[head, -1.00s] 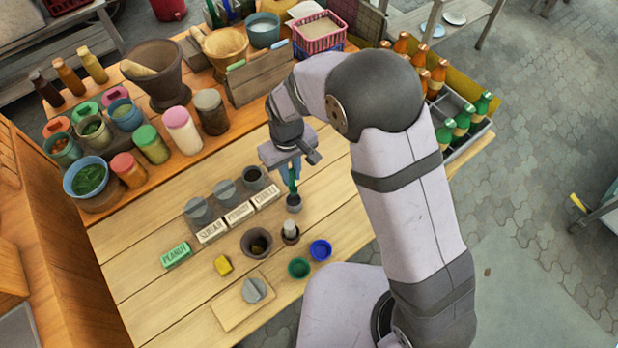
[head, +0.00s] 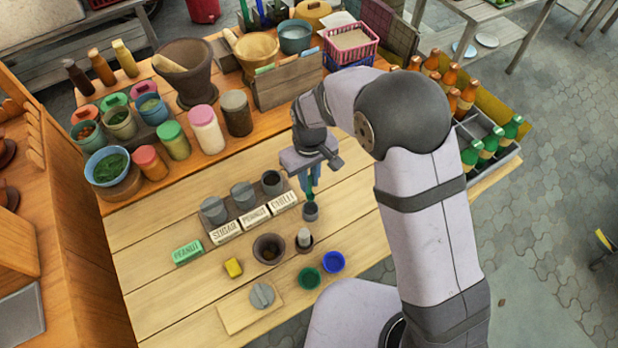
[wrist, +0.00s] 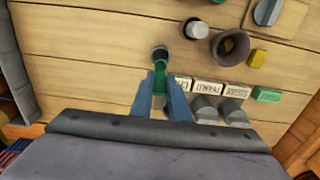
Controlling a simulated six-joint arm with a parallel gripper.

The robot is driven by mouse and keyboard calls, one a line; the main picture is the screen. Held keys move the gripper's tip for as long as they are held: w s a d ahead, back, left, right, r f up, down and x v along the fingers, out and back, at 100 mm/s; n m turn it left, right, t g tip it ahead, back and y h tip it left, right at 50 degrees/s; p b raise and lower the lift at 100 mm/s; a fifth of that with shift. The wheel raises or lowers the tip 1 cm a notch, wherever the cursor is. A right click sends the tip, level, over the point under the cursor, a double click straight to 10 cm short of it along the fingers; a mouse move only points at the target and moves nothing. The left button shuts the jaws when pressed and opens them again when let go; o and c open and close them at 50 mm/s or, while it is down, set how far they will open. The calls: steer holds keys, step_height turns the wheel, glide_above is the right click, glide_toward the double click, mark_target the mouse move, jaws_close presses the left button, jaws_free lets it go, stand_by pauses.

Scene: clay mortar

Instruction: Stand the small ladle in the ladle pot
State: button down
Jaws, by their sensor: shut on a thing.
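My gripper (head: 308,187) has its blue fingers shut on a green upright piece, the small ladle (head: 312,194). The ladle also shows between the fingers in the wrist view (wrist: 160,82).
A small dark holder with a pale peg (head: 304,239) stands close by, beside a clay mortar (head: 268,249). Green (head: 309,278) and blue (head: 333,262) bowls lie nearer. Labelled blocks (head: 255,219) and lidded cups are left. The planks to the right are clear.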

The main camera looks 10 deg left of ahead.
mark_target(309, 193)
steer(key=shift+f+b, duration=2.9)
steer(key=shift+f, duration=1.3)
steer(key=c, duration=1.6)
jaws_free()
steer(key=shift+r+b, duration=1.05)
steer(key=shift+r, duration=2.6)
